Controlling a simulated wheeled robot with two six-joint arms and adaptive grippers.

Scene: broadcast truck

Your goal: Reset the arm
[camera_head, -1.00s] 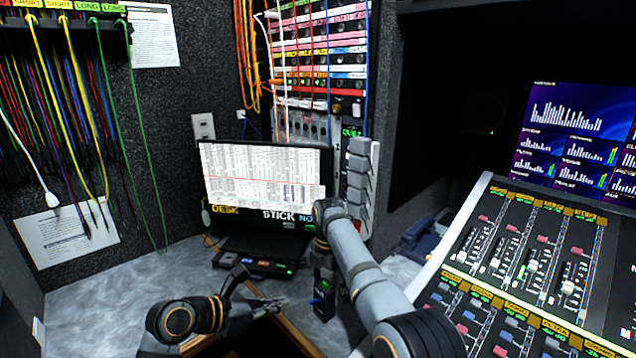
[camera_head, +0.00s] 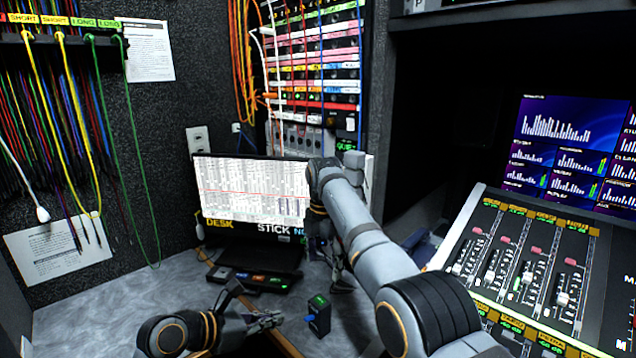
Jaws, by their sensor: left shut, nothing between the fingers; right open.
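My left gripper (camera_head: 268,320) is low in front, over the desk's near edge, with its fingers shut and empty. My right arm comes in from the right and reaches up to the monitor. My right gripper (camera_head: 343,283) hangs down from it, open and empty, just behind and to the right of a small black box. The small black box (camera_head: 319,317) has a green-lit top and a blue knob on its side. It stands upright on the grey desk, apart from both grippers.
A monitor (camera_head: 250,190) with labels stands at the back, partly hidden by my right arm. A low button panel (camera_head: 252,282) lies before it. A sloped mixing console (camera_head: 520,265) fills the right. Cables (camera_head: 75,110) hang at left. The desk's left part (camera_head: 120,300) is clear.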

